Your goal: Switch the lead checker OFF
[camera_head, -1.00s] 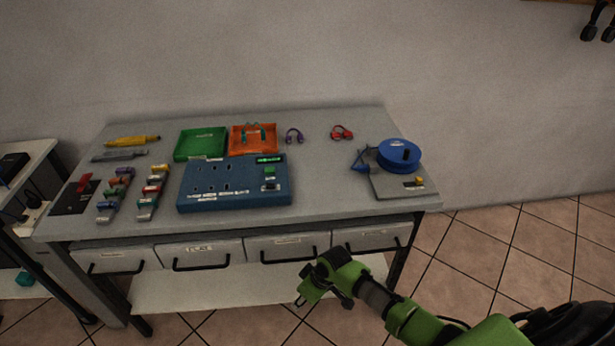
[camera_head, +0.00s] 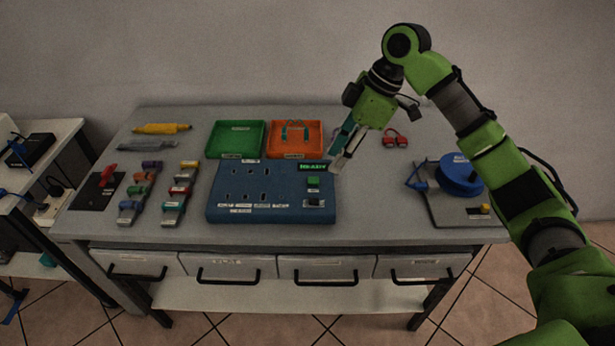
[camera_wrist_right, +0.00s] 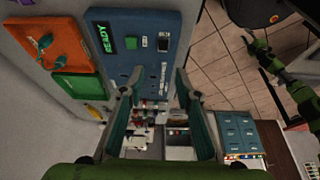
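The lead checker (camera_head: 225,195) is a blue box with sockets at the front of the table. Its green display reads READY. Below this are a green button (camera_head: 313,182) and a small dark switch (camera_head: 314,203); the wrist view also shows the green button (camera_wrist_right: 131,43) and the switch (camera_wrist_right: 163,43). I cannot tell the switch's position. My right gripper (camera_head: 341,156) hangs above the checker's upper right corner, fingers pointing down. In the wrist view its fingers (camera_wrist_right: 158,80) are apart with nothing between them. A green arm, probably my left, shows at the wrist view's right; its gripper is unclear.
Behind the checker are a green tray (camera_head: 212,140) and an orange tray (camera_head: 320,140) holding a teal-ended cable. Red-ended cable (camera_head: 396,138) lies right of the gripper. A blue reel (camera_head: 461,178) stands farther right. Several coloured connectors line the left side.

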